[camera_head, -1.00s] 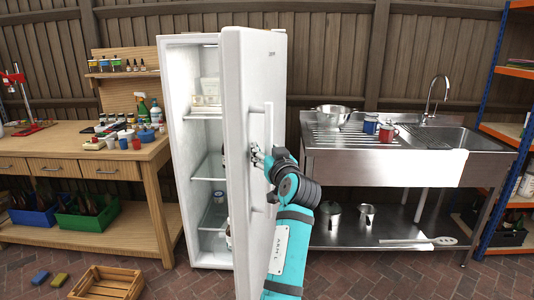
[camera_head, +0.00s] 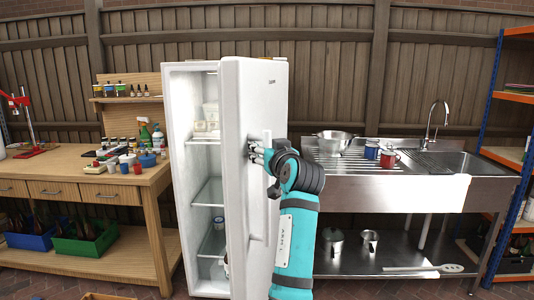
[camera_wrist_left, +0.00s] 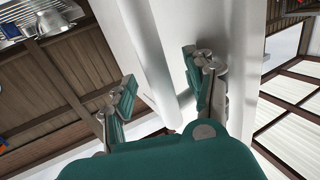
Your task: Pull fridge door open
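The white fridge (camera_head: 188,150) stands open in the head view, with its shelves and a few small items showing inside. Its door (camera_head: 236,100) is swung out toward me. The door handle (camera_head: 268,225) is a vertical white bar on the door's outer face. My left gripper (camera_head: 258,152) is at the handle's upper part. In the left wrist view, its fingers (camera_wrist_left: 160,88) are spread on either side of the white handle bar (camera_wrist_left: 158,70), with a gap visible. My right gripper is not in view.
A wooden workbench (camera_head: 80,170) with bottles and cups stands left of the fridge. A steel sink unit (camera_head: 400,185) with a pot (camera_head: 334,141) and mugs stands close on the right, beside my left arm. An orange and blue shelf rack is at far right.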

